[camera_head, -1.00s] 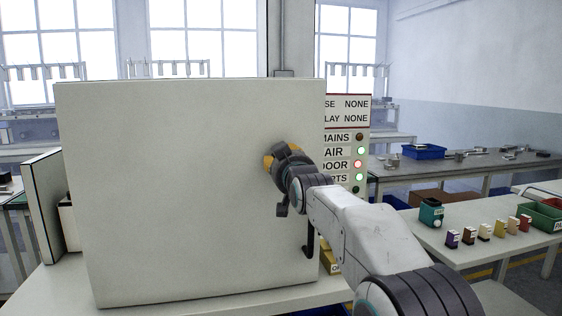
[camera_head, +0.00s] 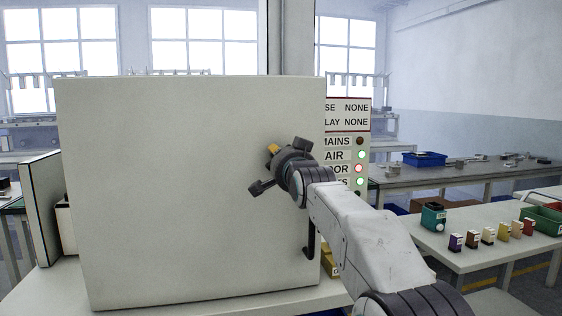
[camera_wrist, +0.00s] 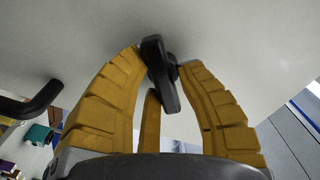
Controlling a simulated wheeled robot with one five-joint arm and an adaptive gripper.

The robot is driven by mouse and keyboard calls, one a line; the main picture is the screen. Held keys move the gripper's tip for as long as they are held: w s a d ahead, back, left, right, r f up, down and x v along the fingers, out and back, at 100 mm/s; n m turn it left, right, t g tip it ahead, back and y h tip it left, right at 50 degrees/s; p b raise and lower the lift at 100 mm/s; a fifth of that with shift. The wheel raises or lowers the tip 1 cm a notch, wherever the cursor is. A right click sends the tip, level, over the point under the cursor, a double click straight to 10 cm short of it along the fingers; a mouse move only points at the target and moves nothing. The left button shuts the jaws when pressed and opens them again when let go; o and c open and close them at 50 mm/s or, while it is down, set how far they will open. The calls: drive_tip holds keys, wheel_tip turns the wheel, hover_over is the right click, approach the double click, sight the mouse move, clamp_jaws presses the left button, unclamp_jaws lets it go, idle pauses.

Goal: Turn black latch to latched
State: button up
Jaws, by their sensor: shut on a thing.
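The black latch (camera_wrist: 160,72) is a dark elongated knob on the pale door panel (camera_head: 170,190). In the wrist view it stands near upright in the picture, tilted slightly, between the yellow fingers. My gripper (camera_wrist: 162,75) is shut on the latch. In the head view my gripper (camera_head: 272,163) is against the right part of the panel, and its body hides the latch there. A black handle (camera_head: 309,240) sits lower on the panel's right edge, and it also shows in the wrist view (camera_wrist: 32,102).
A sign board with indicator lamps (camera_head: 347,145) stands behind the panel's right edge. A side table (camera_head: 470,255) at right bears several small coloured blocks, a teal device (camera_head: 433,217) and a green bin (camera_head: 543,216). A blue bin (camera_head: 424,159) stands further back.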

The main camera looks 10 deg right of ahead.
drive_tip(key=m, duration=0.4)
drive_tip(key=shift+f, duration=0.25)
drive_tip(key=shift+a+f+m, duration=0.1)
drive_tip(key=shift+a+m, duration=0.05)
drive_tip(key=shift+m, duration=1.65)
clamp_jaws()
drive_tip(key=o, duration=1.1)
unclamp_jaws()
drive_tip(key=shift+w, duration=0.1)
drive_tip(key=shift+c, duration=0.2)
drive_tip(key=s, duration=1.2)
drive_tip(key=shift+s, duration=0.1)
